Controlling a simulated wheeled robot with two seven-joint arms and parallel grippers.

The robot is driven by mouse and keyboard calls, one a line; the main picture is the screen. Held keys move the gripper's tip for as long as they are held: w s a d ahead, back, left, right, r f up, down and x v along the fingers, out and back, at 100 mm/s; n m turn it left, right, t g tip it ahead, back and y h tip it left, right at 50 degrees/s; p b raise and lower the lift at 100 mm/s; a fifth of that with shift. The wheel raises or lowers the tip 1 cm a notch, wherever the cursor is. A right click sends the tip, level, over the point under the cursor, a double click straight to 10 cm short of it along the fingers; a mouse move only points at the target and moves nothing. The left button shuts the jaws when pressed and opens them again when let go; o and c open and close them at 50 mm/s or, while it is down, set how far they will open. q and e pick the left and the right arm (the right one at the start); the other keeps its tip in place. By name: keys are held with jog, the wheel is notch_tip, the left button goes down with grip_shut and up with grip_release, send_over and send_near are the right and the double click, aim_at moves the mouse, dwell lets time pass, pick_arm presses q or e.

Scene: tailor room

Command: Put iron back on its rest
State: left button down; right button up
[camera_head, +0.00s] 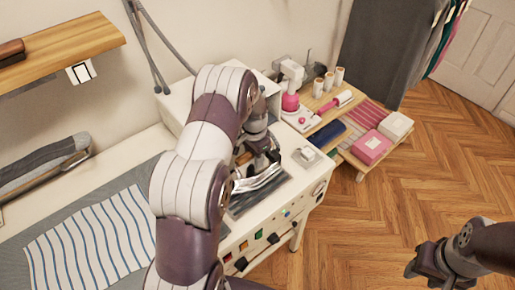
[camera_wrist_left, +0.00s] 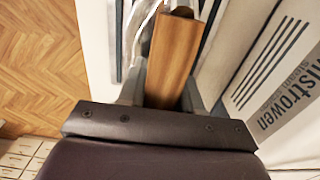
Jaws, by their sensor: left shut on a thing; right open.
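The iron (camera_head: 262,180) has a shiny metal body and a wooden handle. It is over a dark grey rest pad (camera_head: 240,208) on the right end of the white ironing table; I cannot tell whether it touches the pad. My left gripper (camera_head: 258,150) is shut on the iron's handle, partly hidden behind my arm. In the left wrist view the wooden handle (camera_wrist_left: 174,55) lies between the gripper's fingers, and part of the metal body shows beyond it. My right gripper (camera_head: 424,268) is open and empty above the floor at the lower right.
A white boxy machine (camera_head: 175,103) stands behind the iron; lettering shows on its side in the left wrist view (camera_wrist_left: 270,80). Striped cloth (camera_head: 90,245) lies on the table at left. A wooden side shelf (camera_head: 325,135) holds spools and boxes. Floor at right is clear.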

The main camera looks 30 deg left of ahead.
pick_arm(q)
jog(key=shift+w+a+f, duration=0.1)
jog(key=shift+w+f, duration=0.15)
jog(key=shift+f, duration=0.15)
jog(key=shift+s, duration=0.1)
jog(key=c, duration=1.2)
grip_release()
jog(key=shift+s+f, duration=0.1)
jog(key=shift+f, duration=0.15)
jog(key=o, duration=0.4)
jog(key=shift+o, duration=0.2)
jog(key=shift+r, duration=0.1)
